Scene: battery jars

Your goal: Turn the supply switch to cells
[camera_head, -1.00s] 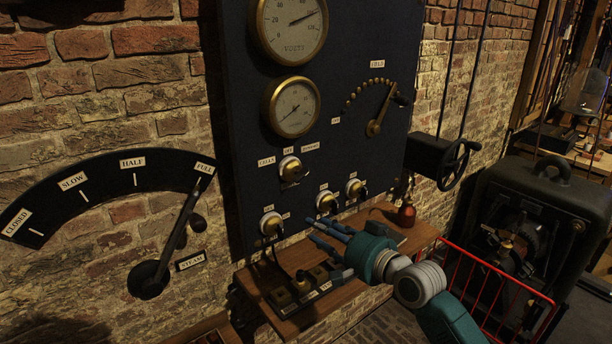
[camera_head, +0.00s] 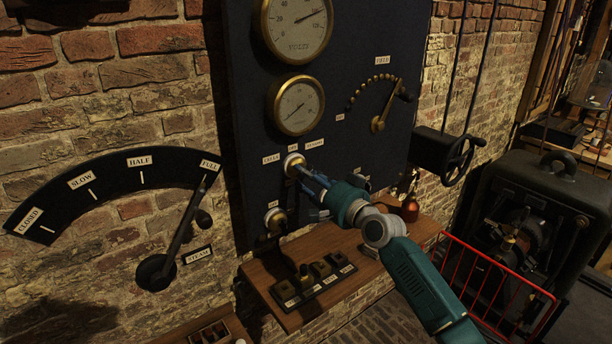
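The supply switch (camera_head: 292,161) is a round brass-rimmed switch on the dark panel, below the two gauges. Its labels read cells (camera_head: 271,159) on the left, off (camera_head: 292,148) above it, and dynamo (camera_head: 314,143) on the right. My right gripper (camera_head: 303,173) reaches in from the lower right, its blue fingers at the lower right of the switch. The fingertips overlap the switch's handle, so I cannot tell how the handle points or whether the fingers grip it. My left gripper is not in view.
Another brass switch (camera_head: 274,217) sits lower on the panel; those to its right are mostly behind my gripper. A wooden shelf (camera_head: 330,243) below bears a block of small switches (camera_head: 315,281) and a brown bottle (camera_head: 410,210). A steam lever (camera_head: 186,232) stands left, a red rail (camera_head: 480,262) right.

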